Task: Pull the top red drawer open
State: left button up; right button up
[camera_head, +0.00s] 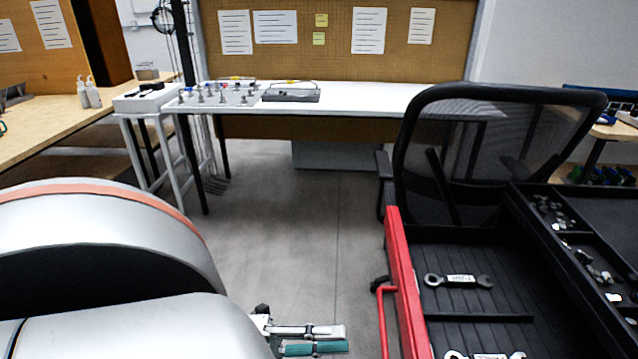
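The red drawer (403,285) is at the lower right, with its red front facing left. It stands pulled out, and its black ribbed inside shows. Its red bar handle (382,325) sticks out to the left of the front. A wrench (459,281) lies in the drawer, and another (484,356) is cut off by the bottom edge. My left gripper (345,338) is at the bottom centre, left of the handle and apart from it. Its fingers lie close together with nothing seen between them; whether they are shut is unclear. My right gripper is not in view.
Black top trays (570,240) with small metal parts lie right of the drawer. A black mesh chair (490,150) stands just behind it. A white table (370,98) with racks is at the back, a wooden bench (60,130) at the left. The middle floor (300,215) is clear.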

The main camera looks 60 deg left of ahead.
pick_arm(q)
jog(key=shift+v, duration=1.25)
